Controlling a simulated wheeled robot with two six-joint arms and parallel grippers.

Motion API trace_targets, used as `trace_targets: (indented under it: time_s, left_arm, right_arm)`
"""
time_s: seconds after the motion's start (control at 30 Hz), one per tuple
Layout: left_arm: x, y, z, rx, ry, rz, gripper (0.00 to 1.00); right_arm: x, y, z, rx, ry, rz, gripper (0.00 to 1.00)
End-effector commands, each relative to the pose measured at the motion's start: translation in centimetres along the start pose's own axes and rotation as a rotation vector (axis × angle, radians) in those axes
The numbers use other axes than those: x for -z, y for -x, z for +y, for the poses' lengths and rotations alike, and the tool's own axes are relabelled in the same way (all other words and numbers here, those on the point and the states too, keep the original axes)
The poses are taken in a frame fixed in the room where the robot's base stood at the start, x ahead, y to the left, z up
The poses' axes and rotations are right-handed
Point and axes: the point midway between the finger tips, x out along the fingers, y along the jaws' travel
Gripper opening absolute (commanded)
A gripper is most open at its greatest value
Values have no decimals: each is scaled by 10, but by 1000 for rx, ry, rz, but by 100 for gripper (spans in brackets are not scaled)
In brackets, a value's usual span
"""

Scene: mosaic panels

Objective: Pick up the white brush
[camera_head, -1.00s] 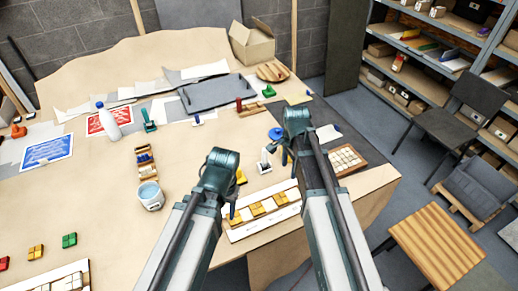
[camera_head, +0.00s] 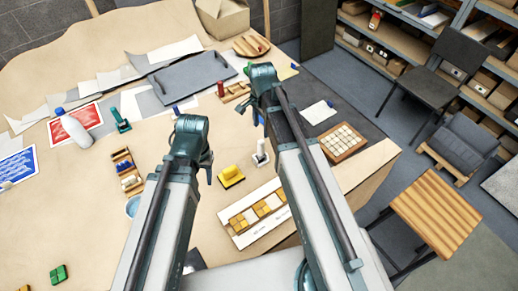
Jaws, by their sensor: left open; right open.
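My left gripper (camera_head: 206,172) is open and empty, to the left of the white brush. Part of the table behind both arms is hidden.
A tiled wooden tray (camera_head: 343,142) lies to the right. A teal tool (camera_head: 121,121) and a white bottle (camera_head: 74,128) stand left.

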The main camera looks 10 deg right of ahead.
Motion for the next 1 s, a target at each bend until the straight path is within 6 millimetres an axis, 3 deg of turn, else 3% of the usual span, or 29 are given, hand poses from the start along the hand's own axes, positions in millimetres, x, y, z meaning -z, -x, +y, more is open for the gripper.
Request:
trace_targets:
  time_s: [0.6,1.0]
  left_arm:
    - [5,-78,7,2,-12,0,50]
    - [5,-88,8,2,-11,0,50]
  right_arm:
    - [0,-79,1,0,0,0,62]
    - [-1,-89,2,0,0,0,62]
